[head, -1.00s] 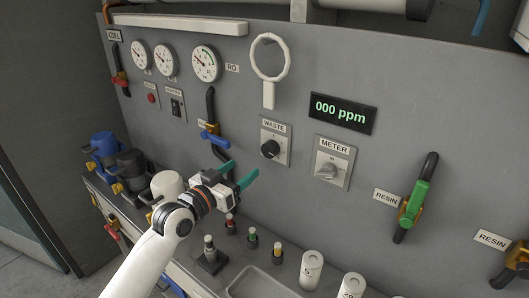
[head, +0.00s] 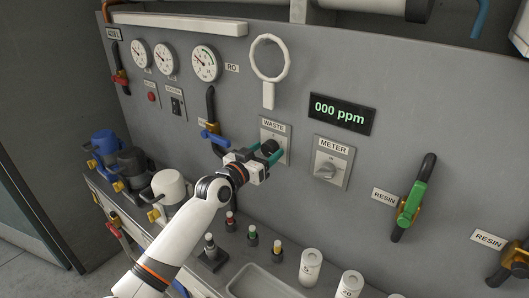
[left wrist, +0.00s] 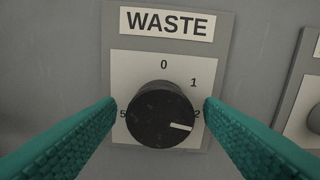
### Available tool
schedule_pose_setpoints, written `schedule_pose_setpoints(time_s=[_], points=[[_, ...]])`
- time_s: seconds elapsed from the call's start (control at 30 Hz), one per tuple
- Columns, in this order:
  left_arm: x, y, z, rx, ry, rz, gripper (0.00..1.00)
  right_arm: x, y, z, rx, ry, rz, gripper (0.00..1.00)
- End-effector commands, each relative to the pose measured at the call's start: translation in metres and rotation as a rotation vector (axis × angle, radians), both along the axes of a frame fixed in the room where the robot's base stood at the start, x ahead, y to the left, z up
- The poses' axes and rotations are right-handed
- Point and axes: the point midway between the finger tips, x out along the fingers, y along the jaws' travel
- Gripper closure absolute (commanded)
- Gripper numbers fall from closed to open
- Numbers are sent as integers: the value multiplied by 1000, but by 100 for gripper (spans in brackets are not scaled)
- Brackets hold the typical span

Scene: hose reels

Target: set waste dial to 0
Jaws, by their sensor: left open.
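The waste dial (left wrist: 160,112) is a round black knob on a pale plate marked 0, 1, 2 and 5, under a WASTE label (left wrist: 166,23). In the left wrist view its white pointer mark sits at the lower right, near the 2. The lower part of the scale is hidden by the knob. My left gripper (left wrist: 160,103) is open, with one teal finger on each side of the knob; I cannot tell whether they touch it. In the head view the left gripper (head: 268,151) is at the waste plate (head: 285,155) and hides much of the knob.
The METER dial (head: 327,171) is right of the waste plate, below a display reading 000 ppm (head: 342,113). A blue-handled valve (head: 213,130) is close on the left. A white ring (head: 270,58) hangs above. Small bottles (head: 311,270) stand below.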

Motion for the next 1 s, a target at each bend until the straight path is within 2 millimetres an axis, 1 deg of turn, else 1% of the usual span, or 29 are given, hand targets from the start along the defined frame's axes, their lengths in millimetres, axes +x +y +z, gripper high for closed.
schedule_pose_setpoints(time_s=[0.03,0.27,0.3,0.67,0.87,1.0], points=[[0,0,0,0,0,0,38,0,0,0,0,0,0,56],[0,0,0,-1,1,0,75,0,-1,0,-1,0,1,56],[0,0,0,-1,1,0,82,0,-2,0,-2,0,1,56],[0,0,0,-49,36,0,82,0,-3,0,-3,0,2,56],[0,0,0,-151,110,0,82,0,-3,-1,-3,0,2,56],[0,1,-1,-252,183,0,82,0,-3,-1,-3,0,2,56]])
